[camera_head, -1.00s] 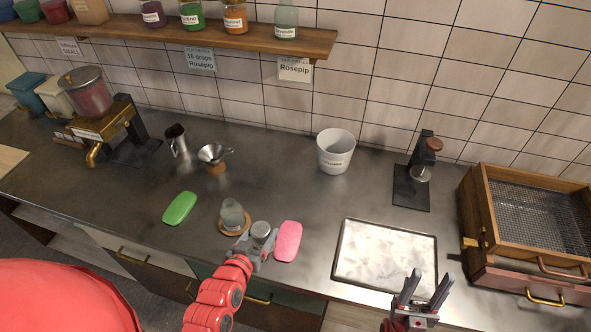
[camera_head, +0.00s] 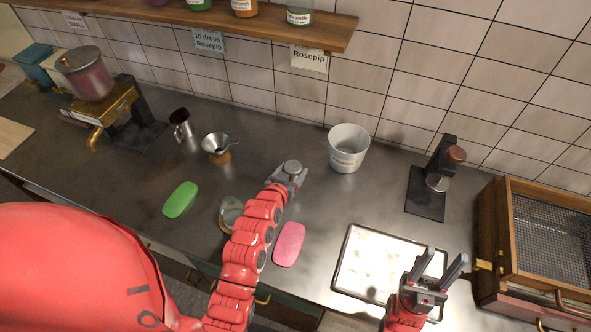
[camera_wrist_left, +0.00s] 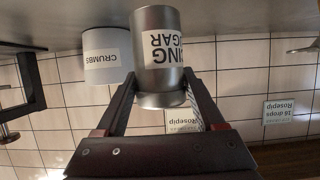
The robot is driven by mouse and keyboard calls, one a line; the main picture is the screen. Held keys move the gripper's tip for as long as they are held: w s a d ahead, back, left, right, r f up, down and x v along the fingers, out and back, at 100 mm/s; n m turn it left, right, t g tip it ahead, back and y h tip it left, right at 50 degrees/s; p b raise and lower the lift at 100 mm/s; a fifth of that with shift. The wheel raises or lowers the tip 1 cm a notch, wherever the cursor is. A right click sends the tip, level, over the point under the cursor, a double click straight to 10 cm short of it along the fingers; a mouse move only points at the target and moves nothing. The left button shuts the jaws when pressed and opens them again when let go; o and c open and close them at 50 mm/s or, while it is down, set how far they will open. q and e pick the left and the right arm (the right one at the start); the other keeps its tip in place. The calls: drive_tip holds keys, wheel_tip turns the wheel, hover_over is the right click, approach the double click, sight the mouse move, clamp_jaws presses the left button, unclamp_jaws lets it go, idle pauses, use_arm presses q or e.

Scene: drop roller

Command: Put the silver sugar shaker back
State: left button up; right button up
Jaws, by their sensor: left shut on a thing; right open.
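The silver sugar shaker (camera_wrist_left: 157,55) is a metal cylinder with a white label reading in part "ING SUGAR", upside down in the left wrist view. My left gripper (camera_head: 288,178) is shut on it. In the head view the shaker's round top (camera_head: 292,167) shows between the fingers, over the middle of the counter, left of the white bucket. I cannot tell whether its base touches the counter. My right gripper (camera_head: 436,268) is open and empty above the tray at the lower right.
The white crumbs bucket (camera_head: 347,160) stands behind right. A pink pad (camera_head: 289,245), a green pad (camera_head: 180,199) and a glass (camera_head: 229,214) lie nearer. A funnel (camera_head: 216,144) is at left, a black press (camera_head: 428,192) at right. A metal tray (camera_head: 350,284) is in front. Open counter lies between.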

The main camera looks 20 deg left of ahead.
use_arm(q)
drive_tip(key=shift+w, duration=1.2)
drive_tip(key=shift+w+f, duration=0.15)
drive_tip(key=shift+w, duration=0.1)
drive_tip(key=shift+f+b, duration=0.45)
drive_tip(key=shift+f, duration=1.15)
drive_tip(key=shift+f, duration=0.1)
drive_tip(key=shift+f, duration=0.15)
drive_tip(key=o, duration=1.5)
drive_tip(key=shift+s, duration=0.1)
